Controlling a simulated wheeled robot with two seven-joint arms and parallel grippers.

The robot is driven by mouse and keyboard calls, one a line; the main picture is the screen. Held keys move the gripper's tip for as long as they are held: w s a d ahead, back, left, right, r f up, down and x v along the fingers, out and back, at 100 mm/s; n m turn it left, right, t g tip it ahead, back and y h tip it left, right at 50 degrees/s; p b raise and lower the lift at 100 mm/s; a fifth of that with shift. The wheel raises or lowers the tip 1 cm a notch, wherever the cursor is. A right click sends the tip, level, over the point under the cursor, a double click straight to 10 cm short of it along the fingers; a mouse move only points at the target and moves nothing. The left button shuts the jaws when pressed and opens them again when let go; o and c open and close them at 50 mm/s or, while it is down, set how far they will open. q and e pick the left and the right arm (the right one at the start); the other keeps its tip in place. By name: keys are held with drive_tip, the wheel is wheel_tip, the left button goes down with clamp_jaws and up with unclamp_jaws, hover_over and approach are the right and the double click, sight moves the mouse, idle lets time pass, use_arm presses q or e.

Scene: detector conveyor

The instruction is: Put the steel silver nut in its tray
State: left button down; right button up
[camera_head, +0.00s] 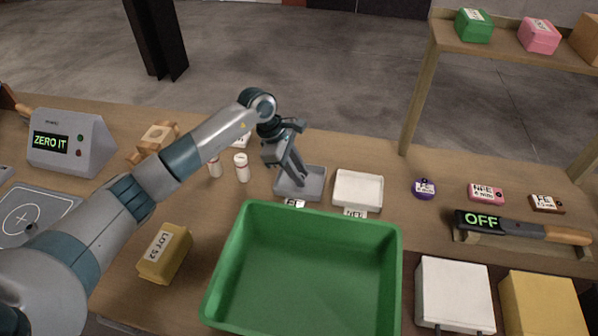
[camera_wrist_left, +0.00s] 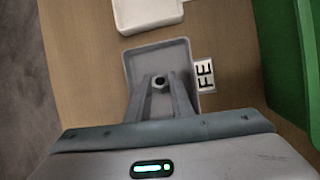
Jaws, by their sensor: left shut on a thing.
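My left gripper (camera_head: 300,182) reaches down over a small grey tray (camera_head: 317,183) on the wooden table. In the left wrist view its fingers (camera_wrist_left: 160,86) are shut on a small steel nut (camera_wrist_left: 159,80), a hexagon with a dark hole. The nut shows over the floor of the grey tray (camera_wrist_left: 150,58); whether it touches the floor I cannot tell. A card reading FE (camera_wrist_left: 204,76) lies beside this tray. In the head view the fingers hide the nut. My right gripper is not in view.
A white tray (camera_head: 358,188) stands right of the grey one. A large green bin (camera_head: 396,262) is in front. White bottles (camera_head: 241,167) stand left of the gripper. A detector reading OFF (camera_head: 482,221) lies at the right, and a ZERO IT box (camera_head: 83,165) stands at the left.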

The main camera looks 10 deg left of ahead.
use_arm(q)
drive_tip(key=shift+f, duration=0.15)
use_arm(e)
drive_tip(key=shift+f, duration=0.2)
use_arm(q)
drive_tip(key=c, duration=1.6)
unclamp_jaws()
drive_tip(key=shift+o, duration=0.2)
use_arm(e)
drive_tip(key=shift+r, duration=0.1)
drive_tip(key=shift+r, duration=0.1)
